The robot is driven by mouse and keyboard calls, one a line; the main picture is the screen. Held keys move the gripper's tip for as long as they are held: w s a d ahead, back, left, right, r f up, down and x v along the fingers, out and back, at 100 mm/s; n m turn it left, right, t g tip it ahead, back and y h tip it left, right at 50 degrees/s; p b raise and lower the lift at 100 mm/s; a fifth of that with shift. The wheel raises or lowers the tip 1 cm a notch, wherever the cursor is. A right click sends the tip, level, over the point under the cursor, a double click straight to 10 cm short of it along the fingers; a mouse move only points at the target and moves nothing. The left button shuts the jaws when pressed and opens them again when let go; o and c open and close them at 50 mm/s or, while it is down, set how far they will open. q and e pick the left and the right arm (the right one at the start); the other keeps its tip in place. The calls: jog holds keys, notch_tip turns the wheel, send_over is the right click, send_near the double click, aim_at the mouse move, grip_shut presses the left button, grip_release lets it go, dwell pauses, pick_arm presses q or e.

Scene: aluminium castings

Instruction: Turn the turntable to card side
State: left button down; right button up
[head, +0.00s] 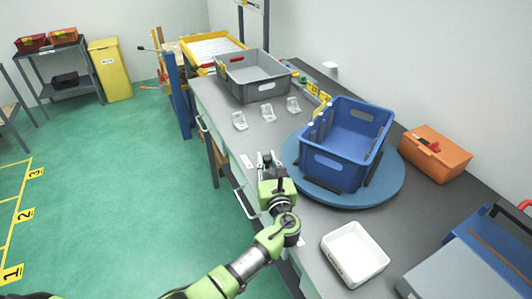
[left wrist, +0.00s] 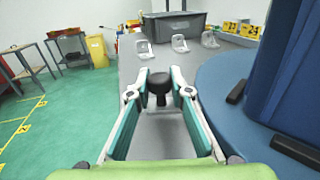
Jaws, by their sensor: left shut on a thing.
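The blue round turntable (head: 393,190) lies on the grey bench and carries a blue crate (head: 338,172) with dark blocks around its foot. The turntable also shows at the right of the left wrist view (left wrist: 222,90). My left gripper (head: 267,160) is at the bench's front edge, left of the turntable. In the left wrist view its fingers (left wrist: 160,76) are closed around a black knob (left wrist: 160,88). Whether the knob is joined to the turntable is hidden. Yellow numbered cards (head: 313,88) stand behind the crate and also show in the left wrist view (left wrist: 240,29).
Several clear castings (head: 267,112) lie on the bench before a grey bin (head: 252,78). An orange box (head: 435,153) stands right of the turntable. A white tray (head: 355,254) and a blue toolbox (head: 480,250) are nearer. Green floor is free at left.

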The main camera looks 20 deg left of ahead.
pick_arm(q)
jog(key=shift+s+d+n+g+y, duration=0.4)
jog(key=shift+s+d+y, duration=0.2)
jog(key=shift+s, duration=0.25)
jog(key=shift+s+d+n+g+y, duration=0.3)
jog(key=shift+s+d+n+y, duration=0.25)
jog(key=shift+s, duration=0.25)
jog(key=c, duration=1.8)
grip_release()
jog(key=shift+a, duration=0.1)
jog(key=shift+s, duration=0.1)
jog(key=v, duration=0.7)
jog(key=shift+s+d, duration=0.1)
jog(key=shift+d, duration=0.1)
